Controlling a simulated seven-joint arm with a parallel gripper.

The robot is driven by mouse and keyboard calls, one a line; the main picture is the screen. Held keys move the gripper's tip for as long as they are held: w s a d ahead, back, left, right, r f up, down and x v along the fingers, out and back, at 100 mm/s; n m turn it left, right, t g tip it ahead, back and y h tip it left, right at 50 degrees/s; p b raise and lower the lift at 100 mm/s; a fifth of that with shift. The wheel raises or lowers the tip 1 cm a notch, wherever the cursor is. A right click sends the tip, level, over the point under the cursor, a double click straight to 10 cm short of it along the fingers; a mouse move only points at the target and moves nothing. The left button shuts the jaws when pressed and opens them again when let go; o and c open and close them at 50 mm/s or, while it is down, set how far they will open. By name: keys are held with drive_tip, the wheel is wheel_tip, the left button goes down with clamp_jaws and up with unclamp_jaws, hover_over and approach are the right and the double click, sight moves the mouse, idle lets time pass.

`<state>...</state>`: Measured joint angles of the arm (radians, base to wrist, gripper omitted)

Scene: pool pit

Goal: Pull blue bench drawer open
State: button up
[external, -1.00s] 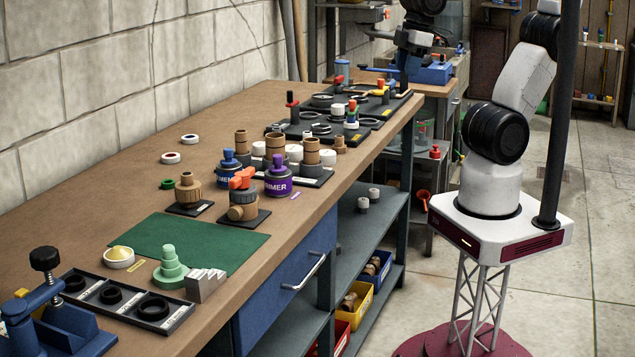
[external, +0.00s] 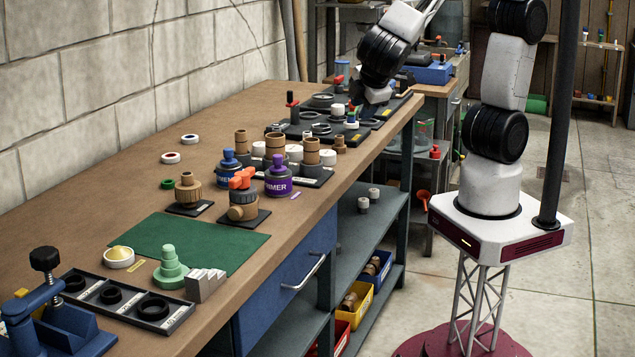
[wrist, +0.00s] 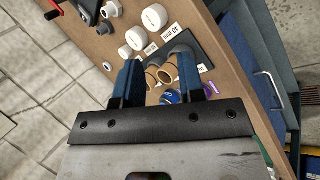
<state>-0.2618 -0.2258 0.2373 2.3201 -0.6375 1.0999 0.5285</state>
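The blue bench drawer (external: 287,276) is under the front edge of the wooden bench, with a silver bar handle (external: 305,271). It looks closed, its front about in line with the bench frame. In the wrist view the blue drawer (wrist: 240,50) and its handle (wrist: 268,88) lie to the right of my gripper (wrist: 160,78). My gripper's two blue fingers are apart with nothing held between them, above the bench top. In the external view my wrist is over the far end of the bench, well away from the handle; the fingertips are hard to make out there.
Brown pipe fittings (external: 311,150), a purple primer can (external: 278,180) and a valve with an orange handle (external: 243,200) stand on the bench. A green mat (external: 190,245) lies nearer. Yellow (external: 357,300) and blue bins are on the lower shelf. The floor before the drawer looks clear.

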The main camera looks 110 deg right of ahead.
drive_tip(key=w+a+f+n+t+h, duration=0.1)
drive_tip(key=w+a+f+h, duration=0.25)
drive_tip(key=w+f, duration=0.2)
drive_tip(key=n+t, duration=0.7)
drive_tip(key=t, duration=0.3)
approach(311, 270)
drive_tip(key=shift+w+d+f+h, duration=0.35)
drive_tip(key=shift+w+d+f, duration=0.4)
drive_tip(key=shift+f, duration=0.1)
drive_tip(key=shift+w, duration=0.1)
drive_tip(key=shift+x, duration=3.8)
clamp_jaws()
